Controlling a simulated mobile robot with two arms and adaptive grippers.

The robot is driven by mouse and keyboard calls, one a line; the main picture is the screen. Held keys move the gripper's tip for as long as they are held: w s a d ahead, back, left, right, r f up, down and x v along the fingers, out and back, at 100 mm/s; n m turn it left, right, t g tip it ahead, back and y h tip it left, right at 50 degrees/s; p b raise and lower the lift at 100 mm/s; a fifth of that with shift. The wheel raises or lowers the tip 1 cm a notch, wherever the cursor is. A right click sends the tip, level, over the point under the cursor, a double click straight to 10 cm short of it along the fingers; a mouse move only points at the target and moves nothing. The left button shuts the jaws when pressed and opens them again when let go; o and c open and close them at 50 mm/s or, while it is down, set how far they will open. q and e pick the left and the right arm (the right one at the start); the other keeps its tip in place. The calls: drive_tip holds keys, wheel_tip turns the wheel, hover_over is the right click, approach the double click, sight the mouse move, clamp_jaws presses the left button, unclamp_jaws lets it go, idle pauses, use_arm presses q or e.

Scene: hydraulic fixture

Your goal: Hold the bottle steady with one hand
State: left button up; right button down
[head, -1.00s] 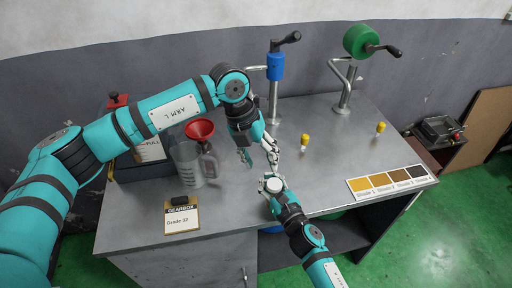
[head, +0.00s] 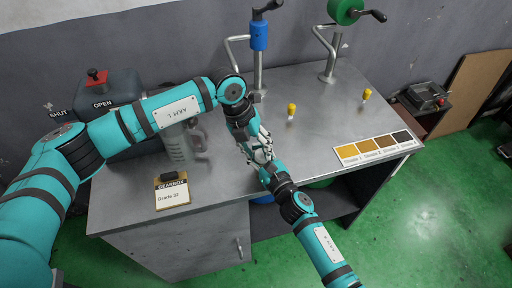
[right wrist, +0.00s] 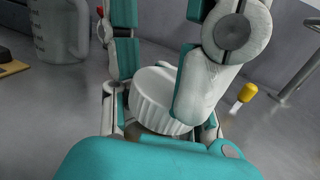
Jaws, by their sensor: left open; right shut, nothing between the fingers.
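A white ribbed cap (right wrist: 155,98) shows close up in the right wrist view. The bottle body below it is hidden, and in the head view the grippers cover it. My left gripper (head: 258,150) comes down from above and is open beside the cap. My right gripper (head: 266,168) reaches in from the front edge of the bench, right at the same spot, and is shut. In the right wrist view pale and teal finger links stand around the cap; whether they touch it I cannot tell.
A clear jug (head: 176,146) stands left on the bench (head: 215,185), partly behind my left arm. A Gearbox Grade 32 card (head: 172,194) lies in front. Two yellow-topped pieces (head: 291,110) (head: 366,95), a blue-bodied crank post (head: 259,36) and a shade strip (head: 375,147) are to the right.

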use_arm(q)
drive_tip(key=shift+a+f, duration=0.1)
clamp_jaws()
drive_tip(key=shift+f, duration=0.1)
drive_tip(key=m, duration=0.3)
drive_tip(key=shift+w+g, duration=0.2)
drive_tip(key=shift+g, duration=0.2)
use_arm(e)
drive_tip(key=shift+a, duration=0.1)
use_arm(q)
drive_tip(key=m, duration=0.2)
drive_tip(key=m+g, duration=0.1)
drive_tip(key=shift+w+d+m+y, duration=0.2)
drive_tip(key=shift+d+m+y, duration=0.05)
drive_tip(key=shift+m+y, duration=0.15)
drive_tip(key=m, duration=0.3)
drive_tip(key=m+g+y, duration=0.1)
drive_tip(key=m, duration=0.1)
drive_tip(key=shift+w+d+f, duration=0.1)
drive_tip(key=shift+d, duration=0.2)
use_arm(e)
drive_tip(key=shift+r, duration=0.1)
use_arm(q)
drive_tip(key=shift+o, duration=0.8)
unclamp_jaws()
